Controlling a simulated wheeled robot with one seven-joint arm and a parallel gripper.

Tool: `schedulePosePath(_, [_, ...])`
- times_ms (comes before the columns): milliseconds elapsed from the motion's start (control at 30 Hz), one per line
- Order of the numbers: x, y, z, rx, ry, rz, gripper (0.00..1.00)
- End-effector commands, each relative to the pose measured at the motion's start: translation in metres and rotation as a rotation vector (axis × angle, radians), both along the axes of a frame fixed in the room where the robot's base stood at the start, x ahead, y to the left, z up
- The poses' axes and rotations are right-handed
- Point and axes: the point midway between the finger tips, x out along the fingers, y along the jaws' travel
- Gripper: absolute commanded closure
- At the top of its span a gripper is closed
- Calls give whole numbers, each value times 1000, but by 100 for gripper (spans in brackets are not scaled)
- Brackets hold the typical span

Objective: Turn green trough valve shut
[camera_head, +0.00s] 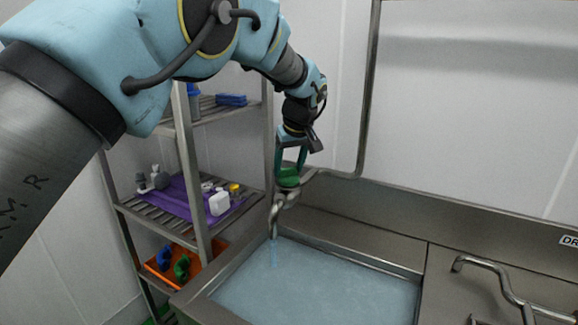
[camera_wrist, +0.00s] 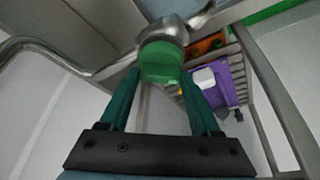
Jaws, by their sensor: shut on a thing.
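The green trough valve (camera_head: 289,178) is a green handle on top of a metal spout at the trough's back left corner. It also shows in the wrist view (camera_wrist: 160,66), between my fingertips. My gripper (camera_head: 291,168) points down at the valve and is shut on its green handle, one green finger on each side. In the wrist view my gripper (camera_wrist: 160,84) covers the handle's edges. A thin stream of water (camera_head: 274,250) shows below the spout (camera_head: 277,208). The trough (camera_head: 225,283) is metal and holds pale bluish water.
A metal shelf rack (camera_head: 190,140) stands left of the trough, with a purple mat (camera_head: 178,207) and an orange tray (camera_head: 157,268) holding small items. A bent metal pipe (camera_head: 490,265) rises at the right. A wall lies close behind the valve.

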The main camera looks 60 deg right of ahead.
Motion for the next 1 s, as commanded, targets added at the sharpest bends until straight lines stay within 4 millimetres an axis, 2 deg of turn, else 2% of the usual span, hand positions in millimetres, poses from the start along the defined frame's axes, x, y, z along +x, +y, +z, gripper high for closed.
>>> schedulePosePath(367, [2,1,-2,-2,1,-168,92])
schedulePosePath(1000, [5,2,1,-2,2,-719,92])
